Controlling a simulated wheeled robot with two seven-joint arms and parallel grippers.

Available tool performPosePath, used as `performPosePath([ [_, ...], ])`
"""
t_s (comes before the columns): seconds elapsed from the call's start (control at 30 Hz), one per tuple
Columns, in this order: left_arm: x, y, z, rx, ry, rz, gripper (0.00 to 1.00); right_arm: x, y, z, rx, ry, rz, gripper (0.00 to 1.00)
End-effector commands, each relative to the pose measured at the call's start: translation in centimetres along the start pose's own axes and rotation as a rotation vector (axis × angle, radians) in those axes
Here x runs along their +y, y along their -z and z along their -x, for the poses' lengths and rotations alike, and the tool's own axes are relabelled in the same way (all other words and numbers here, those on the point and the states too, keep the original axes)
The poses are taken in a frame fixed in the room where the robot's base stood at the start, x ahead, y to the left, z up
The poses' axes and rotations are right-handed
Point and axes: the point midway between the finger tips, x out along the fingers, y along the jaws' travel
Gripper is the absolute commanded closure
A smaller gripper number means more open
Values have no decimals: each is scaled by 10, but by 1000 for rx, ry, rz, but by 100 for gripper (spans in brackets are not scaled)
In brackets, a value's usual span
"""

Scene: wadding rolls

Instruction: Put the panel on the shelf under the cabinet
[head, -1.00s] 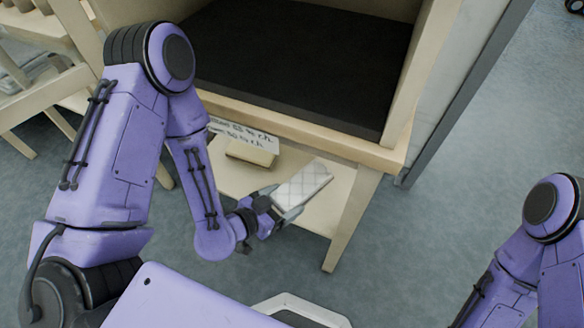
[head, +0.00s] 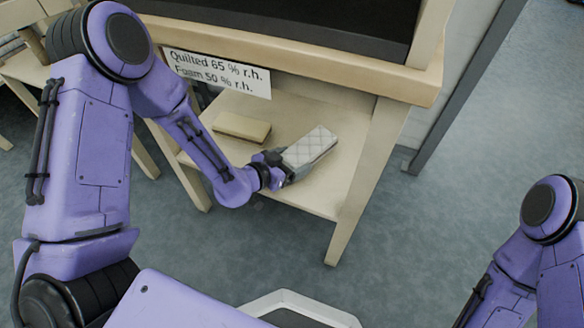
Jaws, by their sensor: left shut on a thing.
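The quilted white-grey panel (head: 311,145) is in my left gripper (head: 288,168), which is shut on its near end. The panel is over the right part of the light wooden shelf (head: 285,112) under the cabinet (head: 300,57). I cannot tell whether it touches the shelf board. A tan foam-like block (head: 241,127) lies on the shelf to the left of the panel, apart from it. My right arm shows at the lower right, but its gripper is out of view.
A label (head: 216,74) reading "Quilted 65 % r.h. Foam 50 % r.h." hangs at the cabinet's front edge. The cabinet's front right leg (head: 366,175) stands right of the panel. Wooden furniture (head: 20,75) stands at the left. Grey floor on the right is clear.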

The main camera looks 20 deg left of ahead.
Motion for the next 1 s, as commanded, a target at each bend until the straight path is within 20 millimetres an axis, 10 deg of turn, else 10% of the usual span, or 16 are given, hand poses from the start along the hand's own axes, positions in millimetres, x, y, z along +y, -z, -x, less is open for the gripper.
performPosePath([
  [0.37, 0, -10, -4, 1, 0, -1, 48, -1, -4, -7, -2, 0, -1, 57],
  [0.4, 0, -10, -4, 2, 0, -1, 14, -1, -4, -6, -2, 0, -1, 57],
  [0.47, 0, -9, -4, 2, 0, -1, 0, -1, -4, -6, -2, 0, -1, 57],
  [0.77, 0, -4, 2, 1, 0, 0, 0, 0, -1, -1, -1, 0, -1, 57],
  [1.0, 0, -2, 60, 0, 2, 3, 0, 1, 7, 15, 2, 0, 1, 57],
])
